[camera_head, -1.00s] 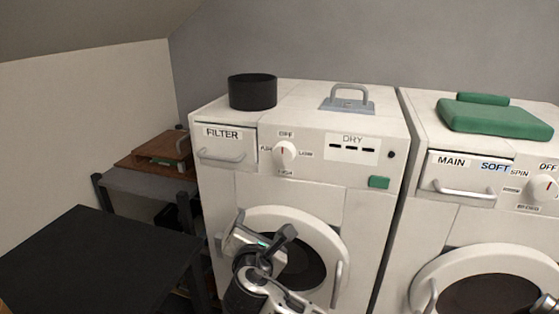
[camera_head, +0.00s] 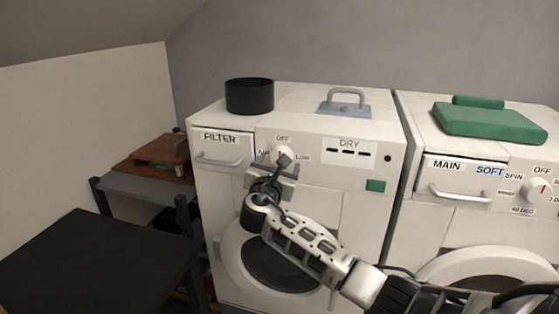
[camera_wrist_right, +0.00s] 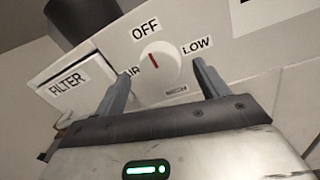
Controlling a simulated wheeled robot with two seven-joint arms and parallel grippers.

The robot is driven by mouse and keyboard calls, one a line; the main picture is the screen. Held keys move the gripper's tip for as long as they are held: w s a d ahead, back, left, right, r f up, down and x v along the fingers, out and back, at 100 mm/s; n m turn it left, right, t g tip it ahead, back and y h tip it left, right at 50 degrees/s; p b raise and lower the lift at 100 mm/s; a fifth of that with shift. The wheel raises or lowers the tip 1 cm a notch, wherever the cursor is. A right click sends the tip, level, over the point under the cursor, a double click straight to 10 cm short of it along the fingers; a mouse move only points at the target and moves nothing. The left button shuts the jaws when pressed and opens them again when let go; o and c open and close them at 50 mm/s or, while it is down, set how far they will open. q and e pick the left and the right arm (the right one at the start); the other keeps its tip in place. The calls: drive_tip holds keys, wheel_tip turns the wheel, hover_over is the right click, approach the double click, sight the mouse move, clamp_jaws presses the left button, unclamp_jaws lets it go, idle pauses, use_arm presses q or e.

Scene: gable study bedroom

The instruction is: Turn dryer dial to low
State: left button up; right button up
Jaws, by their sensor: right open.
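The dryer dial (camera_wrist_right: 160,66) is a round white knob with a red mark, on the front panel of the left machine, the dryer (camera_head: 225,190). In the right wrist view its red mark points up towards OFF; LOW is printed to its right. In the head view the dial (camera_head: 281,151) is partly hidden behind my right gripper (camera_head: 274,164). My right gripper (camera_wrist_right: 162,75) is open, with one finger to each side of the dial in the wrist view. I cannot tell whether either finger touches it. My left gripper is not in view.
The filter drawer handle (camera_head: 222,160) is just left of the dial. A black pot (camera_head: 249,97) and a grey-handled object (camera_head: 344,101) sit on the dryer. The washer (camera_head: 430,215), with a folded green item (camera_head: 490,120) on top, stands to the right. A black table (camera_head: 95,265) is at left.

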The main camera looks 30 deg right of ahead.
drive_tip(key=shift+x, duration=1.15)
drive_tip(key=c, duration=1)
drive_tip(key=shift+o, duration=0.2)
drive_tip(key=shift+f+m, duration=0.1)
drive_tip(key=shift+m, duration=0.2)
